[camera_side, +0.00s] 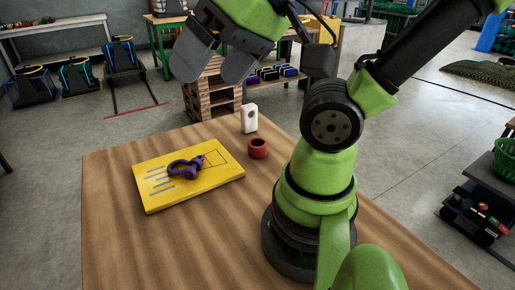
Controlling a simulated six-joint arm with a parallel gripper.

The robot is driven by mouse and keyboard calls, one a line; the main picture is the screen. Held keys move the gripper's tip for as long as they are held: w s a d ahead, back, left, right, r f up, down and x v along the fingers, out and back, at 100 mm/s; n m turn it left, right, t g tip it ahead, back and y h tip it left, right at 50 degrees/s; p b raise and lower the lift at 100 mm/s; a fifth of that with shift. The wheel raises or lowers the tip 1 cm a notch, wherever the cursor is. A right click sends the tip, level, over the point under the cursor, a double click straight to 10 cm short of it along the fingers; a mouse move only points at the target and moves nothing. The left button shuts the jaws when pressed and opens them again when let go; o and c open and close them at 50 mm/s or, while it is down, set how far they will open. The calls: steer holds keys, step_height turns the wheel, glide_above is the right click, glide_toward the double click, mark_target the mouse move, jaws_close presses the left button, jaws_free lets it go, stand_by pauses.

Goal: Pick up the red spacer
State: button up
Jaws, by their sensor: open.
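The red spacer (258,149) is a short, ring-like piece standing on the wooden table, just left of my arm's base. My gripper (214,72) is high at the top of the view, above and to the left of the spacer. Its two dark, broad fingers are apart, with nothing seen between them. A clear gap separates the gripper from the spacer. The spacer is in full view.
A white block with a hole (249,119) stands upright just behind the spacer. A yellow board (208,183) with a purple shackle-like piece (184,168) on it lies to the left. The wooden table (190,245) is bare at the front.

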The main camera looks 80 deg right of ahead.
steer(key=shift+w, duration=0.1)
steer(key=w+d+f+n+g+h, duration=0.2)
steer(key=w+d+n, duration=0.1)
steer(key=w+d, duration=0.35)
steer(key=n+g, duration=0.5)
steer(key=n, duration=0.3)
glide_above(256, 143)
steer(key=a, duration=0.2)
step_height(256, 143, down, 22)
steer(key=shift+s+d+f, duration=0.1)
steer(key=shift+d, duration=0.05)
steer(key=shift+s+f, duration=0.15)
steer(key=shift+f, duration=2.8)
steer(key=c, duration=1)
